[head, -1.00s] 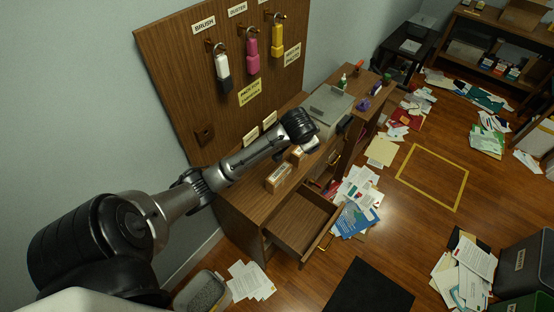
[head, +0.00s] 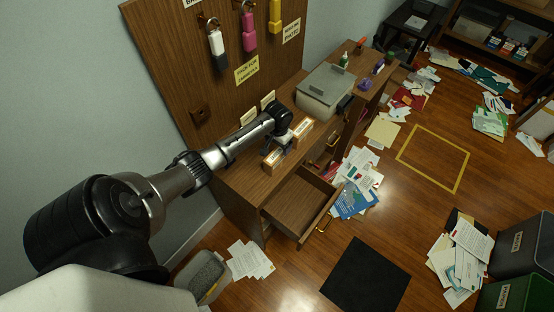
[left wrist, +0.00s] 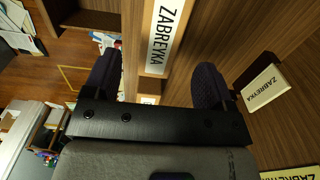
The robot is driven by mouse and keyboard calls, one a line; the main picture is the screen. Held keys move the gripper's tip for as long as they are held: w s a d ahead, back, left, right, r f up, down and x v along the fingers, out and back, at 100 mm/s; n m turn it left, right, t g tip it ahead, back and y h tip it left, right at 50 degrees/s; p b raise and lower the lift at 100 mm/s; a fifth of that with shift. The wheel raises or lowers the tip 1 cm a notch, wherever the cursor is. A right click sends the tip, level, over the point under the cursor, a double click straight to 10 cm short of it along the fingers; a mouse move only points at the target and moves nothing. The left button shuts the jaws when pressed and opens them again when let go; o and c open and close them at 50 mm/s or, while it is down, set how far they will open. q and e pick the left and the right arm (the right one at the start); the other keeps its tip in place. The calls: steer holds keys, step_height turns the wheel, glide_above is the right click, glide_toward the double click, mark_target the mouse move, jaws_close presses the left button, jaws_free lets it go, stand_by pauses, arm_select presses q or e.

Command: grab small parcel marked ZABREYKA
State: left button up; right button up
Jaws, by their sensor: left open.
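The small parcel marked ZABREYKA (left wrist: 165,35) shows its white label in the left wrist view, between and ahead of my open fingers. It appears to be the nearer of two small brown parcels on the desk in the head view (head: 272,159). My left gripper (head: 278,145) hangs just above the desk by this parcel. In the left wrist view its dark fingers (left wrist: 155,78) are apart, one on each side of the label's line, with nothing held. Whether they touch the parcel cannot be told. My right gripper is out of view.
A second small parcel (head: 302,131) stands close beyond the gripper. A grey printer-like machine (head: 325,92) stands further along the desk. An open drawer (head: 296,203) juts out below. A small ZABREYKA placard (left wrist: 264,88) stands on the wall side. Papers litter the floor.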

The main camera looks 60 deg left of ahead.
mark_target(277, 153)
arm_select(q)
steer(key=shift+s+d+f, duration=0.1)
steer(key=shift+s+f, duration=0.05)
steer(key=shift+f, duration=1.4)
steer(key=shift+s+f, duration=0.15)
steer(key=shift+f, duration=1.4)
steer(key=shift+c, duration=0.2)
steer(key=c, duration=1)
